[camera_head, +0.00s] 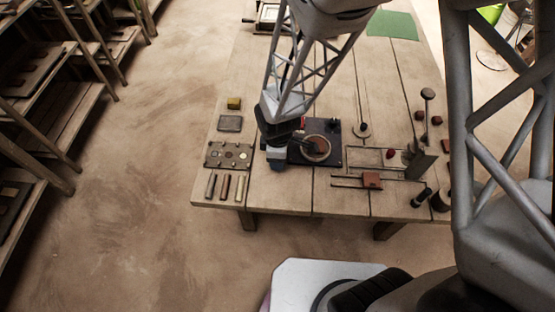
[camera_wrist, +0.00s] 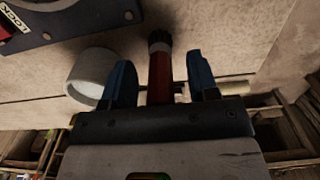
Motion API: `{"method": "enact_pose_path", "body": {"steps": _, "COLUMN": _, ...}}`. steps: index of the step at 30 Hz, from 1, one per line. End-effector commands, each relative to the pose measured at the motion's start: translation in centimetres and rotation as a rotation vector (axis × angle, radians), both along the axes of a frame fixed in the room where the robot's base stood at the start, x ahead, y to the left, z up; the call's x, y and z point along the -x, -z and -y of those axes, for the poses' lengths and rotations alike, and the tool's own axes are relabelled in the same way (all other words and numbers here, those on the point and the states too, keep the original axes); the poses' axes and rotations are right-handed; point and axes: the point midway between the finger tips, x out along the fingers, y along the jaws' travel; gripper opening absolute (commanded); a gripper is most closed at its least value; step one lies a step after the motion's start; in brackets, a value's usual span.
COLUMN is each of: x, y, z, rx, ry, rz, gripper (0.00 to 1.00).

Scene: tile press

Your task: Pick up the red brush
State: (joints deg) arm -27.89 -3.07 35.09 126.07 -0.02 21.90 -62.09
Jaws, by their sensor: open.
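The red brush (camera_wrist: 159,78) shows in the wrist view as a red handle with a dark end, lying between the two blue fingers of my gripper (camera_wrist: 162,80). There is a visible gap on each side of it, so the fingers are open around it and not closed on it. Its lower part is hidden behind the gripper body. In the head view my gripper (camera_head: 277,163) is low over the table, just left of the black press plate. I cannot make out the brush in that view.
A pale round cup (camera_wrist: 88,72) stands close beside the left finger. The black plate (camera_head: 330,131) carries a round reddish piece. To the left lie a tray with discs (camera_head: 209,161), three rods (camera_head: 224,187), a grey slab (camera_head: 230,123) and a yellow block (camera_head: 234,103).

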Motion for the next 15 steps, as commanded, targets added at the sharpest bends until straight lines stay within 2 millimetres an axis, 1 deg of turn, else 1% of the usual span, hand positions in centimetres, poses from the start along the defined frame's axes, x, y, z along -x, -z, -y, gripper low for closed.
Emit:
{"method": "enact_pose_path", "body": {"steps": 1, "x": 0.00, "y": 0.00, "z": 0.00, "rx": 0.000, "ry": 0.000, "rz": 0.000, "gripper": 0.54}}
{"method": "enact_pose_path", "body": {"steps": 2, "x": 0.00, "y": 0.00, "z": 0.00, "rx": 0.000, "ry": 0.000, "rz": 0.000, "gripper": 0.51}}
{"method": "enact_pose_path", "body": {"steps": 9, "x": 0.00, "y": 0.00, "z": 0.00, "rx": 0.000, "ry": 0.000, "rz": 0.000, "gripper": 0.14}}
{"method": "enact_pose_path", "body": {"steps": 12, "x": 0.00, "y": -0.01, "z": 0.00, "rx": 0.000, "ry": 0.000, "rz": 0.000, "gripper": 0.00}}
{"method": "enact_pose_path", "body": {"steps": 15, "x": 0.00, "y": -0.01, "z": 0.00, "rx": 0.000, "ry": 0.000, "rz": 0.000, "gripper": 0.00}}
